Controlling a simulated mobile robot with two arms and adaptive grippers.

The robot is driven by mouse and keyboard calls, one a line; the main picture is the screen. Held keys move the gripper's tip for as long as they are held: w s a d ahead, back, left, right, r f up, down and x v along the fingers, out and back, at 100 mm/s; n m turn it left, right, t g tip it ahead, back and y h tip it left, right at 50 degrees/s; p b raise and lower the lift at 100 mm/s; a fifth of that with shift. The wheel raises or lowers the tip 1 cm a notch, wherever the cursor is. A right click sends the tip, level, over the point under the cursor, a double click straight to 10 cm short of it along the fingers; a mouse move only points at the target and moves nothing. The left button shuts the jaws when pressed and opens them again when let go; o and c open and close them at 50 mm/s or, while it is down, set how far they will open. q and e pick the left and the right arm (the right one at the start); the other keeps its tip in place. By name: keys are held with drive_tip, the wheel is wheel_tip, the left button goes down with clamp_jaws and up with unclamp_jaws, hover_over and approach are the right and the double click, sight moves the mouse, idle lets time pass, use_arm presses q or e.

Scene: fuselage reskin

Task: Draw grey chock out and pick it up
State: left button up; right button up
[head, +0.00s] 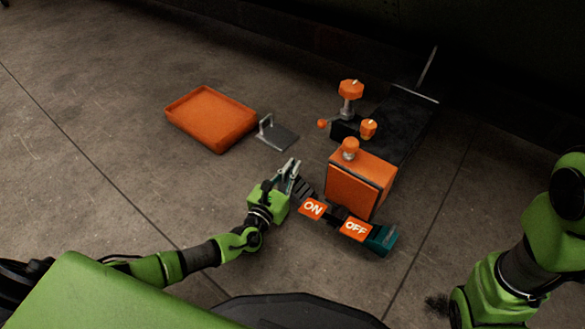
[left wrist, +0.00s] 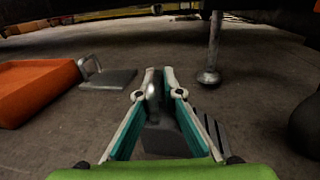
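My left gripper (head: 290,170) is low over the floor, beside the left end of the ON/OFF pedal unit. In the left wrist view, its fingers (left wrist: 158,78) stand close together on either side of the upright handle of a grey chock (left wrist: 165,141). They look closed on the handle, and the chock's dark plate lies below and between them. In the head view this chock is mostly hidden by the gripper. A second grey chock (head: 277,135) with an upright handle lies flat beside the orange tray (head: 211,117); it also shows in the left wrist view (left wrist: 108,78). My right gripper is out of view.
An orange block (head: 358,186) with an orange knob stands right of the gripper, behind the ON pedal (head: 313,209) and OFF pedal (head: 356,229). A dark unit with orange knobs (head: 350,90) stands farther back. The floor left of the gripper is clear.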

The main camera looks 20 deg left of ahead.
use_arm(q)
drive_tip(key=o, duration=0.3)
drive_tip(key=shift+o, duration=0.2)
drive_tip(key=s, duration=0.4)
drive_tip(key=s+a, duration=0.1)
drive_tip(key=s, duration=0.7)
drive_tip(key=shift+a, duration=0.3)
